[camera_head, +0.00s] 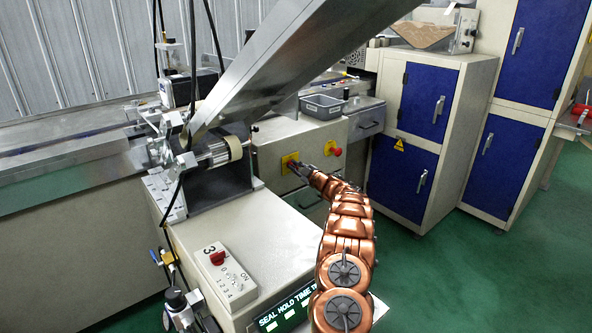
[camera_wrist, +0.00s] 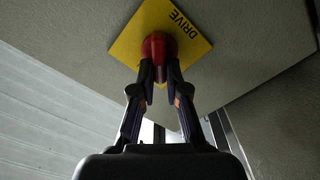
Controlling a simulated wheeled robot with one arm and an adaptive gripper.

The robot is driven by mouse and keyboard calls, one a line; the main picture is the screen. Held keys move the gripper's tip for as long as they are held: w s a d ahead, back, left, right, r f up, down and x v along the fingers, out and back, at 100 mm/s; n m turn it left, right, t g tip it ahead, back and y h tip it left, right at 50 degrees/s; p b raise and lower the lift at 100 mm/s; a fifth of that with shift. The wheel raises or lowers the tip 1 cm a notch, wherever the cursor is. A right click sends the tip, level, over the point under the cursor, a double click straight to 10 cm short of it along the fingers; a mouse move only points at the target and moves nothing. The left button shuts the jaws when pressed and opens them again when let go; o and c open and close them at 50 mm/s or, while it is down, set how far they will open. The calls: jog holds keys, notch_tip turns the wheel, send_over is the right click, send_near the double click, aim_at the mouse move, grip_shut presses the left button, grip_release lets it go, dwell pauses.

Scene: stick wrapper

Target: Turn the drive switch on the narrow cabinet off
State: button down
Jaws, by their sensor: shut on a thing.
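The drive switch is a red knob (camera_wrist: 158,46) on a yellow plate marked DRIVE (camera_wrist: 188,24) in the wrist view. In the head view its yellow plate (camera_head: 289,163) is on the front of the narrow cabinet (camera_head: 268,150). My gripper (camera_wrist: 160,70) reaches the red knob, and its two fingertips are closed on either side of it. In the head view my gripper (camera_head: 300,168) is at the yellow plate and hides most of the knob. The knob's exact turn position is hard to make out.
A red button (camera_head: 336,151) sits right of the switch. A grey bin (camera_head: 323,106) is on top behind it. A control box with a red knob (camera_head: 217,257) and a display (camera_head: 283,318) are in front. Blue-doored cabinets (camera_head: 427,100) stand right; green floor (camera_head: 480,270) is clear.

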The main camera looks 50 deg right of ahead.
jog(key=shift+a+f+n+b, duration=0.15)
jog(key=shift+n+b, duration=0.45)
jog(key=shift+n, duration=0.85)
jog(key=shift+f+n+b, duration=0.2)
jog(key=shift+n+b, duration=0.45)
jog(key=shift+n, duration=0.85)
jog(key=shift+a+f+n+b, duration=0.15)
jog(key=shift+n+b, duration=0.45)
jog(key=shift+n, duration=0.85)
jog(key=shift+d+n, duration=0.1)
jog(key=shift+n, duration=0.2)
jog(key=c, duration=1.2)
grip_release()
jog(key=shift+s, duration=0.1)
